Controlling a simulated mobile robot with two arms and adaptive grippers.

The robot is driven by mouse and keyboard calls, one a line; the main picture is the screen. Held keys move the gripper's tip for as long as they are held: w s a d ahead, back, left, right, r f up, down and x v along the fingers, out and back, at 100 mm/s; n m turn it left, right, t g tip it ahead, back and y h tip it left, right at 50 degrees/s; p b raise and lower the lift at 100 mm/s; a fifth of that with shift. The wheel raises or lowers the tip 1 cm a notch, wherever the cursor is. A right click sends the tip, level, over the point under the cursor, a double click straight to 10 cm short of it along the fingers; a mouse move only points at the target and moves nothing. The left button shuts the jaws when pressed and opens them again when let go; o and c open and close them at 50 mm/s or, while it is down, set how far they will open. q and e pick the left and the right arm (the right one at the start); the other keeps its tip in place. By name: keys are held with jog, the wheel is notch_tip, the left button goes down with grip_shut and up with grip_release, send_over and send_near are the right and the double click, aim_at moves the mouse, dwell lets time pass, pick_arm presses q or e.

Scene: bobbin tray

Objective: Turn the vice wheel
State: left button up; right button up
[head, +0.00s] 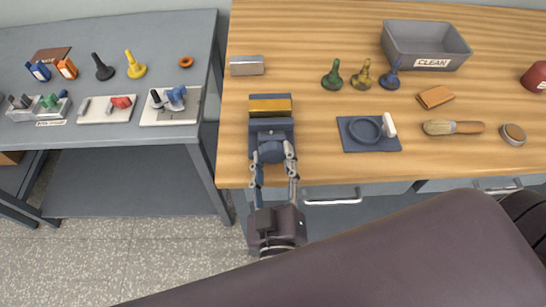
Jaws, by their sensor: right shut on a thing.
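The vice (270,125) is a blue-grey block with a yellow-brown band across its jaws, standing at the front left edge of the wooden bench. Its blue wheel (270,151) faces the front edge. My right gripper (273,164) reaches up from below, with one finger on each side of the wheel, and is shut on it. The fingers partly cover the wheel's sides. My left gripper is out of view.
Right of the vice lies a dark mat (354,144) with a round ring and a white piece. Pawns, a brush (453,127) and a grey CLEAN bin (399,53) stand further right.

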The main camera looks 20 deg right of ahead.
jog(key=n, duration=0.3)
jog(key=shift+p, duration=0.35)
jog(key=n+p, duration=0.1)
jog(key=n, duration=0.1)
jog(key=shift+r+n, duration=0.1)
jog(key=shift+n, duration=0.3)
jog(key=n+p, duration=0.2)
jog(key=n, duration=0.3)
jog(key=shift+r+p, duration=0.1)
jog(key=shift+p, duration=0.3)
jog(key=n+p, duration=0.4)
jog(key=n, duration=0.2)
jog(key=shift+n, duration=0.4)
jog(key=n+p, duration=0.2)
jog(key=n, duration=0.1)
jog(key=shift+n, duration=0.3)
jog(key=shift+n+p, duration=0.55)
jog(key=shift+n, duration=0.15)
